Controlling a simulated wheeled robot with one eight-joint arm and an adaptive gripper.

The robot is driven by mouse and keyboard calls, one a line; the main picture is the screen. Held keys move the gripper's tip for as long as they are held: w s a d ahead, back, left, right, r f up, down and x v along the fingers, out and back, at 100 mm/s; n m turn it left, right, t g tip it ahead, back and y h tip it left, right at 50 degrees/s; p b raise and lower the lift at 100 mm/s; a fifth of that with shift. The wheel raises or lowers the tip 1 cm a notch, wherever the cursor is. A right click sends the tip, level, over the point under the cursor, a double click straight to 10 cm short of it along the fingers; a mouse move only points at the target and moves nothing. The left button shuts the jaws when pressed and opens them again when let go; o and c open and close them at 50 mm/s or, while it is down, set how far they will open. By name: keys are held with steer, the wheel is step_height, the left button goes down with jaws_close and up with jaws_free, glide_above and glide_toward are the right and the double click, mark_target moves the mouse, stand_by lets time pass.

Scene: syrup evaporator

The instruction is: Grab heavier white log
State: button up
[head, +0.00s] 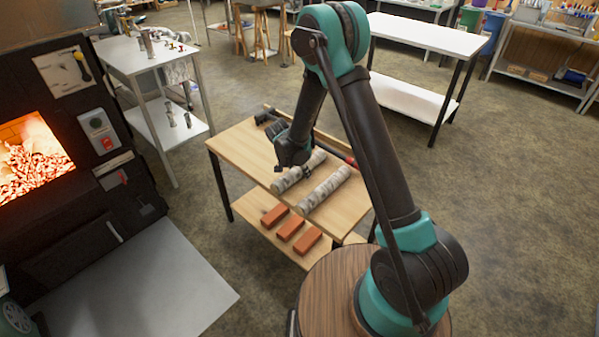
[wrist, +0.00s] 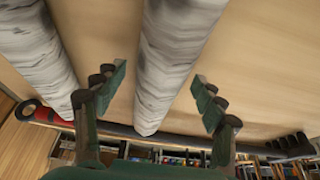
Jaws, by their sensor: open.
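Two white-barked logs lie side by side on the wooden table. The left log (head: 289,180) is partly hidden by my gripper (head: 296,163) in the head view. The right log (head: 326,187) lies clear of it. In the wrist view the left log (wrist: 172,50) runs between the spread, open fingers (wrist: 160,78), with bare tabletop showing on both sides of it. The right log (wrist: 32,45) shows at the left there, outside the fingers. Nothing is held. Contact between fingers and log cannot be made out. The pictures do not show which log is heavier.
A black tool with a red part (head: 340,154) lies along the table's far edge (head: 235,135), beyond the log ends. Several orange bricks (head: 291,228) sit on the shelf below. A lit furnace (head: 40,150) stands at left; open floor lies right.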

jaws_close()
stand_by(0.5)
